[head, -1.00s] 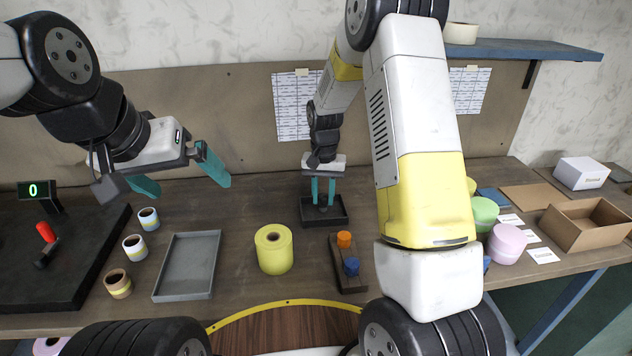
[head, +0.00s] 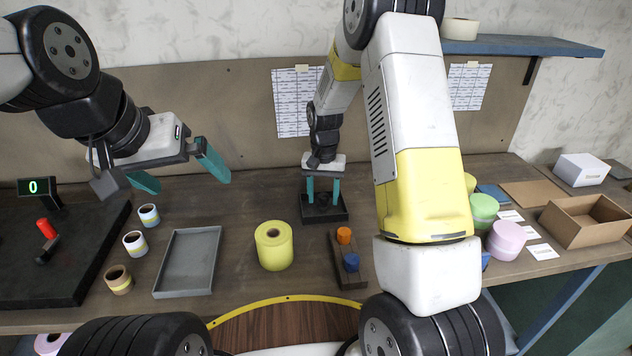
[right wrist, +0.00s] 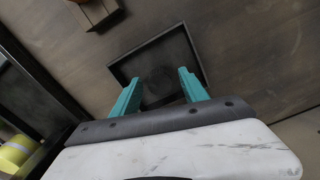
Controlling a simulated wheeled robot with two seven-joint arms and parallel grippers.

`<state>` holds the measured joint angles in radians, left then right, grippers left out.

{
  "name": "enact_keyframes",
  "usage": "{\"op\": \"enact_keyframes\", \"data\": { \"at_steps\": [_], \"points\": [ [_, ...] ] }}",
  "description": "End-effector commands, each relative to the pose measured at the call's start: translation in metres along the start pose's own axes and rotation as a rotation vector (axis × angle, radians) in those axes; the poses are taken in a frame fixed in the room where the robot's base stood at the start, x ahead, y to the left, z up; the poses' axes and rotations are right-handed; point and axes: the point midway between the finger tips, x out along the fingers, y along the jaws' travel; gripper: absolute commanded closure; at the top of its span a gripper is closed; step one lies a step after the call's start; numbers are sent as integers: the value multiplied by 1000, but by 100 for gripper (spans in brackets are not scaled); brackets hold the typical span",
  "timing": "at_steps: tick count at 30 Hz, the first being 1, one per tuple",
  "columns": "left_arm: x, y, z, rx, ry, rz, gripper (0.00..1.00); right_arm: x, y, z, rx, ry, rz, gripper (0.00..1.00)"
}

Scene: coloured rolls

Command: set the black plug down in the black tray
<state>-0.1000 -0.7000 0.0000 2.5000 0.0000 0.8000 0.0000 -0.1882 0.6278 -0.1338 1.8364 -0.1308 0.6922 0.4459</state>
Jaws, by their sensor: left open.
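The black tray (head: 342,213) stands on the workbench toward the back middle; it also shows in the right wrist view (right wrist: 124,65). The black plug (head: 322,199) sits inside the tray, apparently upright. In the right wrist view the plug (right wrist: 158,86) is a dark shape hard to tell from the tray floor. My right gripper (head: 323,195) is open, its teal fingers spread on either side of the plug with gaps. My left gripper (head: 186,177) is open and empty, above the left part of the bench.
A wooden block with an orange plug (head: 344,235) and a blue plug (head: 351,262) stands in front of the tray. A yellow roll (head: 274,246) and an empty grey tray (head: 189,262) are left of it. A cardboard box (head: 585,220) is far right.

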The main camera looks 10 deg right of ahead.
Motion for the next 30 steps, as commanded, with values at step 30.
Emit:
{"op": "enact_keyframes", "data": {
  "at_steps": [30],
  "points": [
    [0,0,0,0,0,0,0,-104,6,10,-13,27,-31,46]
  ]
}}
